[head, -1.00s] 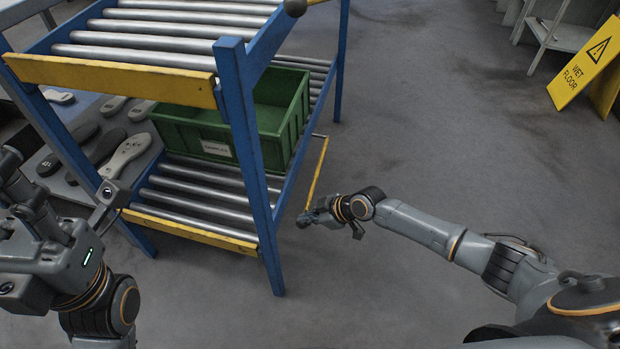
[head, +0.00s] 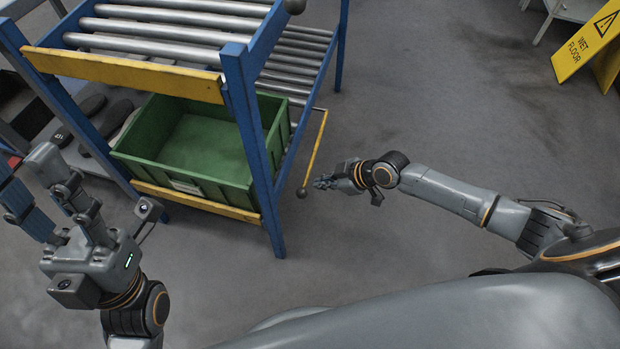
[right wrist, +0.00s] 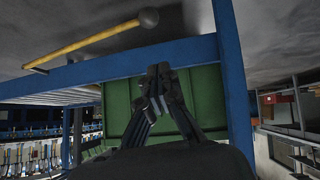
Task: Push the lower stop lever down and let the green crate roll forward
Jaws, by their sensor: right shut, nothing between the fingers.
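The green crate (head: 190,150) sits at the front of the lower roller level, against the yellow front bar (head: 195,201). It also shows in the right wrist view (right wrist: 205,95), beyond the blue frame. The yellow lower stop lever (head: 316,150) slopes down along the rack's right side to a dark ball knob (head: 302,193). The lever also shows in the right wrist view (right wrist: 90,44). My right gripper (head: 322,183) is shut and empty, just right of the knob and apart from it. My left gripper (head: 27,172) is raised left of the rack, with its fingers spread and empty.
The blue rack post (head: 255,150) stands between the crate's front right corner and the lever. The upper roller level (head: 150,42) overhangs the crate. Dark soles (head: 92,104) lie left of the rack. A yellow wet floor sign (head: 585,45) stands at the far right. The floor between is clear.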

